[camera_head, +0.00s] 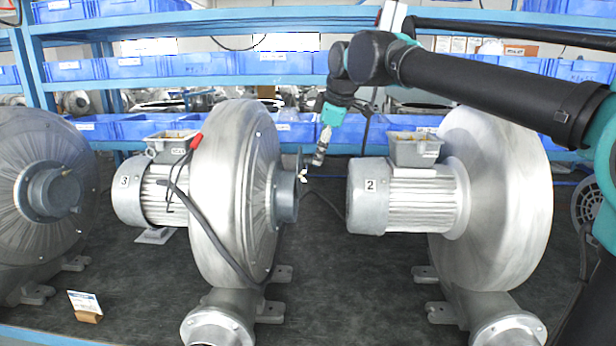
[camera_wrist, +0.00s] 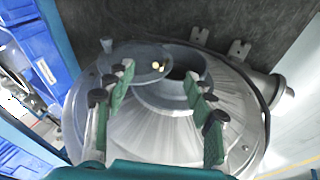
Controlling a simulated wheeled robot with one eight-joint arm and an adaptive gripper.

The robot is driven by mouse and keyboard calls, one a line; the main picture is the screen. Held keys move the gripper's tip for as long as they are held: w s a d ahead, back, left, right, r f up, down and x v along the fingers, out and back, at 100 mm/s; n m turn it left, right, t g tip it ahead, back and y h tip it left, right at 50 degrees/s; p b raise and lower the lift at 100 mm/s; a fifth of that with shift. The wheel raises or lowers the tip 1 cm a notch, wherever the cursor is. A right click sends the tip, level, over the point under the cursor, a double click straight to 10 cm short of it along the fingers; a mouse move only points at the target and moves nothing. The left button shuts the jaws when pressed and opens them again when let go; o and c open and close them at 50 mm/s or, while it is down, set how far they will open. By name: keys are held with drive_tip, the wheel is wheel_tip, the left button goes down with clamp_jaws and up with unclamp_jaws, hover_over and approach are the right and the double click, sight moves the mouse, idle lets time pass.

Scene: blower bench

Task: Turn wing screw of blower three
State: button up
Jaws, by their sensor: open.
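Blower three (camera_head: 235,180) is a big silver housing with a grey motor labelled "3". Its round inlet collar (camera_head: 286,197) faces right in the head view. In the wrist view the inlet (camera_wrist: 172,92) shows with a round grey flap plate (camera_wrist: 135,62) partly across its opening. A small brass-coloured piece (camera_wrist: 157,66), seemingly the wing screw, sits on the plate. My gripper (camera_head: 319,157) is just right of and above the inlet in the head view. In the wrist view its green-padded fingers (camera_wrist: 158,84) are spread apart, empty, with the brass piece between and beyond the tips.
Blower two (camera_head: 490,190) stands to the right, its motor close to my gripper. Another blower (camera_head: 40,190) is at the left edge. A black cable with a red end (camera_head: 196,141) hangs over blower three. Blue bins (camera_head: 205,63) line the shelves behind. A small card (camera_head: 85,303) stands in front.

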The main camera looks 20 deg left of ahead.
drive_tip(key=s+d+n+t+y, duration=0.3)
drive_tip(key=s+d+t+y, duration=0.15)
drive_tip(key=s, duration=0.45)
approach(306, 176)
drive_tip(key=shift+t+h, duration=0.35)
drive_tip(key=x, duration=0.8)
drive_tip(key=shift+a+f, duration=0.2)
drive_tip(key=shift+a, duration=0.15)
drive_tip(key=shift+c, duration=0.2)
drive_tip(key=c, duration=1.1)
